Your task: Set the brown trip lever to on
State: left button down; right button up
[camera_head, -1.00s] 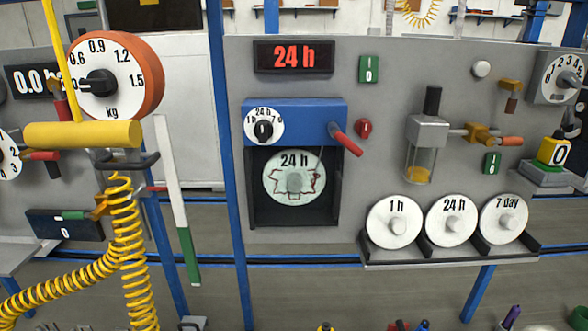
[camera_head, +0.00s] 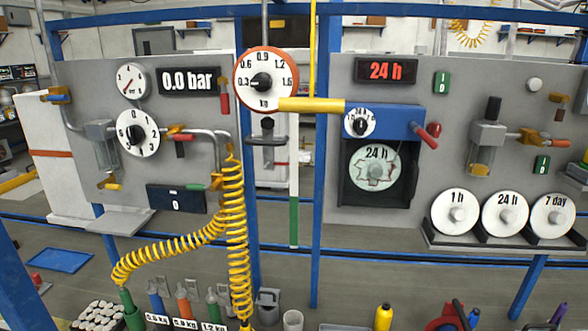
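A small brown lever (camera_head: 560,114) hangs down from an orange-brown mount (camera_head: 562,98) on the upper right of the grey panel (camera_head: 345,75); it looks like the trip lever. Its on or off marking is too small to tell. A green tile with a white I/O mark (camera_head: 541,165) is lower left of it, and a similar green tile (camera_head: 441,83) is beside the red "24 h" display (camera_head: 385,69). Neither of my grippers is in view.
Dial discs (camera_head: 504,214) stand on a shelf below. A yellow hose (camera_head: 236,240) hangs at the left-hand panel. Bottles stand low in front.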

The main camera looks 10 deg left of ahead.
aim_at(560, 115)
jog(key=k+j, duration=0.25)
jog(key=i+l+z, duration=0.15)
jog(key=l+z, duration=0.35)
jog(key=i+l+z, duration=0.2)
jog(key=z, duration=0.25)
jog(key=l+u, duration=0.1)
jog(key=u, duration=1.25)
jog(key=z, duration=1.35)
jog(key=u, duration=0.3)
